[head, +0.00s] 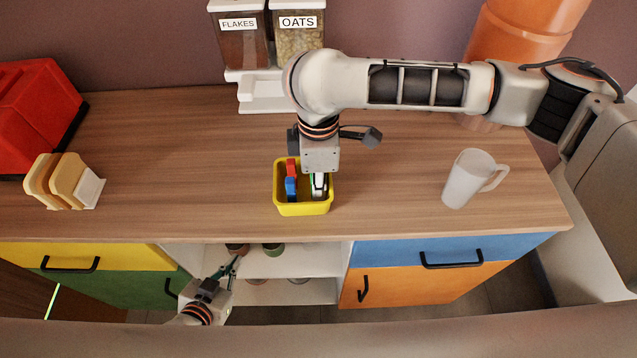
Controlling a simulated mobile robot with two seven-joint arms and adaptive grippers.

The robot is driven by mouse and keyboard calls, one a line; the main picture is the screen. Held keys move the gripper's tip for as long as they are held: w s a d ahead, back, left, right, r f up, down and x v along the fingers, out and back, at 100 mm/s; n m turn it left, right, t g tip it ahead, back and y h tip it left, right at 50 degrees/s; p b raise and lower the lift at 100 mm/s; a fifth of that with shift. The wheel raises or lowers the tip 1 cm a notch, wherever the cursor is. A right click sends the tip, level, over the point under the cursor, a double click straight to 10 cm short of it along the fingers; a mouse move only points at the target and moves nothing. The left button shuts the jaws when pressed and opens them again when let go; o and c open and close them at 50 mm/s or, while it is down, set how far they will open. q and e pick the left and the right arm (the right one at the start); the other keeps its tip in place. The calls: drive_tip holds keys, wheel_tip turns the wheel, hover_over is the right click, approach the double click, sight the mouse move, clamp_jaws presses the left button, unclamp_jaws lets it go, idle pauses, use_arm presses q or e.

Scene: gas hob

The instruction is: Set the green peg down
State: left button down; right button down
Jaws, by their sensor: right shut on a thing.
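A yellow bin (303,209) stands on the wooden counter near its front edge. A red block (291,167) and a blue block (291,187) are in its left part. My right gripper (319,187) reaches down into the right part of the bin. It is shut on the green peg (313,178), of which only a thin green sliver shows beside the fingers. Whether the peg touches the bin floor is hidden. My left gripper (229,268) is low in front of the open shelf, away from the bin; its finger opening is unclear.
A white mug (468,180) stands to the right on the counter. A toast rack (64,182) and a red box (38,105) are at the left. Flakes and oats dispensers (268,45) stand at the back. The counter (190,170) is clear left of the bin.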

drive_tip(key=c, duration=2)
unclamp_jaws()
drive_tip(key=shift+f, duration=0.1)
wheel_tip(320, 180, up, 12)
drive_tip(key=shift+r+p, duration=0.15)
drive_tip(key=shift+p, duration=0.65)
